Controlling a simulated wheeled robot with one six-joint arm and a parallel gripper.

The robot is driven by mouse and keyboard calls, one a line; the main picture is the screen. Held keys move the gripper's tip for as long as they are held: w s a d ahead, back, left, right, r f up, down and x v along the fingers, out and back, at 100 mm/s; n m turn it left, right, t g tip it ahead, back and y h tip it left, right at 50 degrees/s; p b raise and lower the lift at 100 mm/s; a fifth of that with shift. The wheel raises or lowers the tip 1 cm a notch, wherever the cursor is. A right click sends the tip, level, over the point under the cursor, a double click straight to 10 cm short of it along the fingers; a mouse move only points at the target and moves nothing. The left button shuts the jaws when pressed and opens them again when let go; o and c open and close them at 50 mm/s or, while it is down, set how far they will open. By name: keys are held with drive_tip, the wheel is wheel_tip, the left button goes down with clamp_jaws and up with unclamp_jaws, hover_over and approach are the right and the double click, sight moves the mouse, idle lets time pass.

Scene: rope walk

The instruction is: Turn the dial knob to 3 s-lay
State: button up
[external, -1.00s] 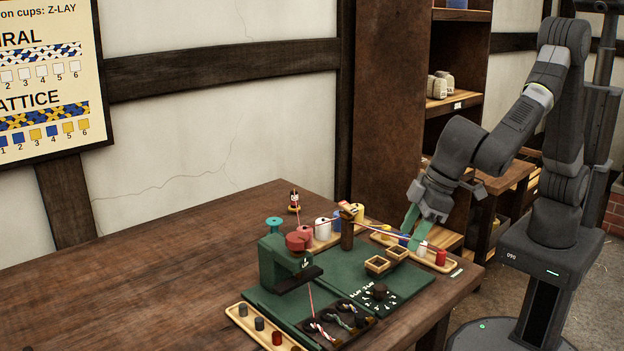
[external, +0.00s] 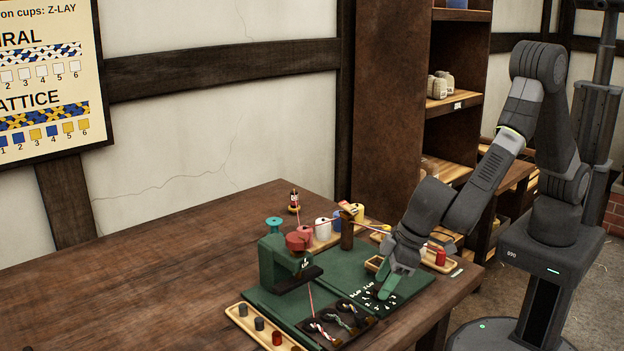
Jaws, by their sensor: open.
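The dial panel (external: 362,297) is a dark green plate with white lay markings at the front right of the rope machine. The dark dial knob on it is mostly hidden behind my gripper. My gripper (external: 386,292) points down right at the knob's place, with its green fingers low over the panel. It is open; I cannot tell whether the fingers straddle or touch the knob. The knob's setting cannot be read.
A black tray (external: 335,325) with rope pieces lies in front. A wooden tray (external: 240,313) holds small pegs. A wooden post (external: 347,232) stands behind. The table's left side is clear.

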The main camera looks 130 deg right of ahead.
drive_tip(key=shift+w+d+f, duration=0.15)
drive_tip(key=shift+f, duration=0.3)
drive_tip(key=c, duration=1)
drive_tip(key=shift+o, duration=0.2)
